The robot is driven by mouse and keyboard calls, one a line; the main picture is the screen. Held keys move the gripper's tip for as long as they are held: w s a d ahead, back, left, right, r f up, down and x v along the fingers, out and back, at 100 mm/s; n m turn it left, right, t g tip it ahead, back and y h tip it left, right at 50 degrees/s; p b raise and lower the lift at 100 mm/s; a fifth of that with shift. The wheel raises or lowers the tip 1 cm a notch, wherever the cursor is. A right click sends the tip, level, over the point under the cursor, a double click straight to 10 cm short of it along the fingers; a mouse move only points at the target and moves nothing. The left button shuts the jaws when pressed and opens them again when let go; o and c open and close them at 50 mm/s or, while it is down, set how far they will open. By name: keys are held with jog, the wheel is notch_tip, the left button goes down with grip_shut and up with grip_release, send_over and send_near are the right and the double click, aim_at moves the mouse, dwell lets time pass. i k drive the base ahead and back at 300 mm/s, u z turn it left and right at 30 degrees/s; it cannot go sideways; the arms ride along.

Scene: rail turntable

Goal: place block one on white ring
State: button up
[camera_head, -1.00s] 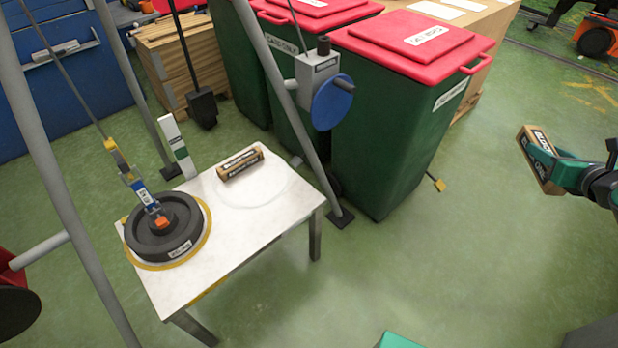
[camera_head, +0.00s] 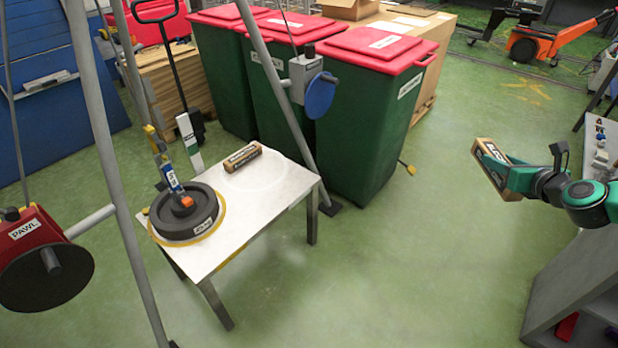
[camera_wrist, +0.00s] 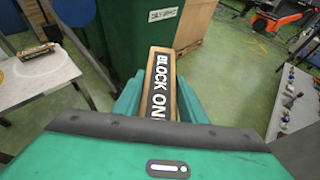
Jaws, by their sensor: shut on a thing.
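Block one (camera_wrist: 158,92), a wooden block with a black label reading "BLOCK ON…" in the wrist view, is held in my gripper (camera_head: 505,176), which is shut on it. It also shows in the head view (camera_head: 489,168), in the air at the right, well apart from the table. The white ring (camera_head: 262,172) is a faint pale circle on the white table (camera_head: 238,236). Another labelled wooden block (camera_head: 242,157) lies at the ring's far left edge; its label is too small to read surely. The ring is partly visible in the wrist view at the left (camera_wrist: 42,68).
Slanted grey poles (camera_head: 275,85) stand around the table. Green bins (camera_head: 370,130) with red lids stand behind. Open floor (camera_head: 400,260) lies between table and gripper.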

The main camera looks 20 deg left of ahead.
aim_at(265, 174)
jog(key=k, duration=1.35)
jog(key=u, duration=1.45)
jog(key=i, duration=2.3)
